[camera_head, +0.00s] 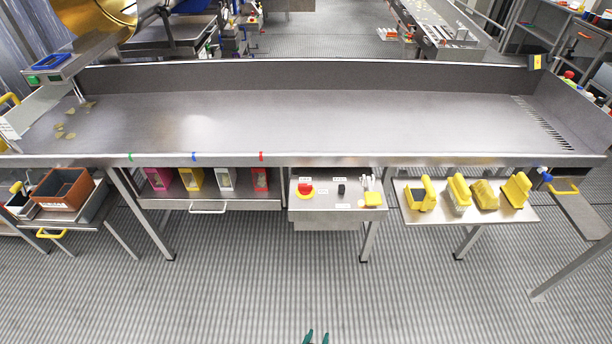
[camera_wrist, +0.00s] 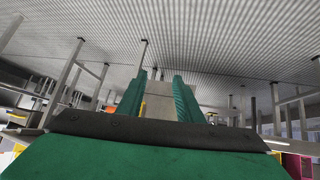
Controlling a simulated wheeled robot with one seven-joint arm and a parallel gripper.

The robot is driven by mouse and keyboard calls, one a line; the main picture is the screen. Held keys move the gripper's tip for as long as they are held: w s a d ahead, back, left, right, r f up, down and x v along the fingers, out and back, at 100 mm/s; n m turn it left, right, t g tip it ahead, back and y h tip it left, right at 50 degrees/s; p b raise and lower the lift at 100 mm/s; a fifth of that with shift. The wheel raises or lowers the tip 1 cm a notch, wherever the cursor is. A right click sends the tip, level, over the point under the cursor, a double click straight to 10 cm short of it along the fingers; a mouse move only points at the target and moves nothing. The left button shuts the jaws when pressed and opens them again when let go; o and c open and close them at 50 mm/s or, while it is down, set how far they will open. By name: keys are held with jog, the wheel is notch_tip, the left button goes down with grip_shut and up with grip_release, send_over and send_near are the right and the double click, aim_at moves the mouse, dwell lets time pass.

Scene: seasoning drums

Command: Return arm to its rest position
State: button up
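The rest of my arm is out of the head view.
A long steel table (camera_head: 300,120) spans the view, with several small chips (camera_head: 65,130) at its left end. Below it are a control box (camera_head: 337,196), a shelf with yellow-handled tools (camera_head: 468,205) and an orange-brown bin (camera_head: 65,188). The floor (camera_head: 230,285) in front is clear.

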jog(key=s+a+r+n+t+y, duration=0.2)
jog(key=s+a+r+t+y, duration=0.1)
jog(key=s+r, duration=1.05)
jog(key=s+r+t, duration=0.2)
jog(key=s+r, duration=0.1)
jog(key=r, duration=0.6)
jog(key=s+r+t, duration=0.1)
jog(key=s+r, duration=0.3)
jog(key=r, duration=0.5)
jog(key=shift+a+r+t, duration=0.2)
jog(key=shift+a+t, duration=0.1)
jog(key=shift+t, duration=0.1)
jog(key=shift+a, duration=0.1)
